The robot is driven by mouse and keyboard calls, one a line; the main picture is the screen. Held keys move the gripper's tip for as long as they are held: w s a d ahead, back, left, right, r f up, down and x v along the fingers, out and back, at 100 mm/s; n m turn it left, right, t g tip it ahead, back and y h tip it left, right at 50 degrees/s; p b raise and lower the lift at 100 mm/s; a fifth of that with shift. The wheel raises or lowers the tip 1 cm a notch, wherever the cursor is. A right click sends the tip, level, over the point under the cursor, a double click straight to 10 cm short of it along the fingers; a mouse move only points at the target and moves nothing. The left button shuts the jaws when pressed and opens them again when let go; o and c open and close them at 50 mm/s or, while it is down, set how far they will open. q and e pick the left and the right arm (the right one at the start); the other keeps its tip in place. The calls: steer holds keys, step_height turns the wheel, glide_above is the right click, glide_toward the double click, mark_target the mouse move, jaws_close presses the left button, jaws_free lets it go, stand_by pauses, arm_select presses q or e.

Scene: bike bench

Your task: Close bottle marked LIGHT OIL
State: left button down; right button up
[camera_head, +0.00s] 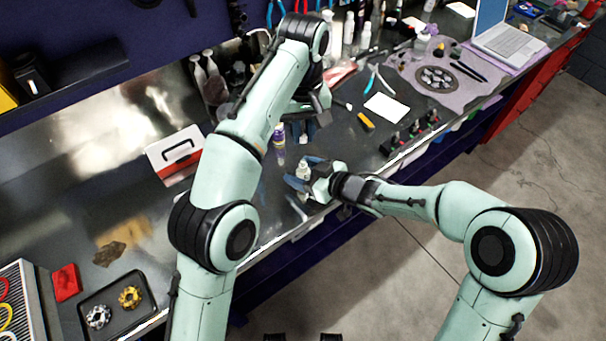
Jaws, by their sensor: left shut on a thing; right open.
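A small white bottle (303,169) stands near the bench's front edge; its label is too small to read. My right gripper (302,173) is open, with its blue fingers on either side of this bottle. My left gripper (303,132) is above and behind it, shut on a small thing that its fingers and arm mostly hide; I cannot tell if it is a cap. A bottle with a purple and yellow label (279,137) stands just left of the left gripper. I cannot tell which bottle is marked LIGHT OIL.
A white card (386,108), a yellow item (365,122) and a row of dark small items (408,134) lie to the right. Several bottles (349,30) stand at the back. A black tray (118,308) is at front left.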

jaws_close()
arm_select(q)
steer(key=shift+f, duration=2.5)
steer(key=shift+f, duration=0.9)
steer(key=shift+f, duration=0.55)
